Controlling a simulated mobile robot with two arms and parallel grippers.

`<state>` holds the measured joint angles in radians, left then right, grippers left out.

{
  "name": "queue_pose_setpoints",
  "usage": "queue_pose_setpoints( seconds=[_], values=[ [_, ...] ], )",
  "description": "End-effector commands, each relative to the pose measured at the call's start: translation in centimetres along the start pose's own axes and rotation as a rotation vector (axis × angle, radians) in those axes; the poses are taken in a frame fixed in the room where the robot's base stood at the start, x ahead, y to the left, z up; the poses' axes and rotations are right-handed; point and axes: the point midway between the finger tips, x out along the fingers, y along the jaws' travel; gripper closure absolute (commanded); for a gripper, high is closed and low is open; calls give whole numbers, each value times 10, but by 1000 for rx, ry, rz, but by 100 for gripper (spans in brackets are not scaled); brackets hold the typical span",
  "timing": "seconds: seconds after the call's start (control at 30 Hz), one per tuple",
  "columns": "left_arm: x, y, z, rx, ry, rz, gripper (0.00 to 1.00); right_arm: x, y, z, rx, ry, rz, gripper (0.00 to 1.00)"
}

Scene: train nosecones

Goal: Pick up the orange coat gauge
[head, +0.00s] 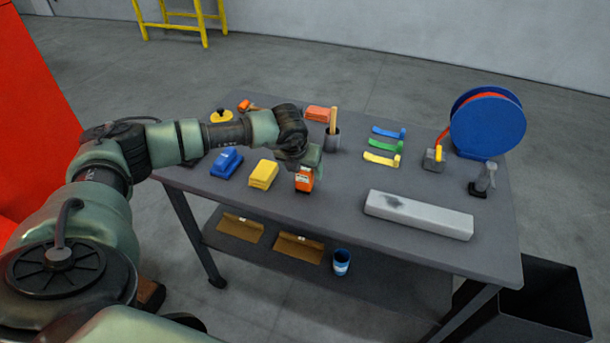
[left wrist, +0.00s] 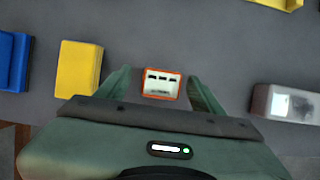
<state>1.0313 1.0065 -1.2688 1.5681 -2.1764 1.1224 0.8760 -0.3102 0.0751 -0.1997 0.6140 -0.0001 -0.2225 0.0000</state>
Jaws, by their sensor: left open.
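The orange coat gauge (head: 304,180) stands near the front edge of the grey table, right of a yellow block. In the left wrist view the orange gauge (left wrist: 161,84) shows its pale face with dark marks, lying between my two green fingers. My left gripper (head: 306,165) is directly above and around it in the head view, hiding its upper part. The left gripper (left wrist: 160,88) is open, with a gap visible on each side of the gauge. My right gripper is not in view.
A yellow block (head: 263,174) and a blue one (head: 226,162) sit left of the gauge. A long grey bar (head: 418,214) lies to the right. A cup with a wooden handle (head: 332,139) stands behind. A blue reel (head: 487,126) stands at the far right.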

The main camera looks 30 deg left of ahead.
Motion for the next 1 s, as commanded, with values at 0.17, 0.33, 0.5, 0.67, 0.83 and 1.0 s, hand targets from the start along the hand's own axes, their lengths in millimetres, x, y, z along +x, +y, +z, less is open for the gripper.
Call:
queue_pose_setpoints(
  seconds=[0.17,0.33,0.5,0.67,0.83,1.0],
  values=[
    [24,-2,-5,0,3,1,33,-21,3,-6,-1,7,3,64],
    [42,-2,-6,1,2,-3,33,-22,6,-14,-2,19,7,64],
    [45,-2,-6,1,1,-2,33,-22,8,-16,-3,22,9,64],
    [45,-2,-6,1,1,-3,55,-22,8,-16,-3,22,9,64],
    [45,-2,-6,1,1,-3,100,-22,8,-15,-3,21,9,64],
    [44,-2,-5,1,0,-3,100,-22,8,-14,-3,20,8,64]
  ],
)
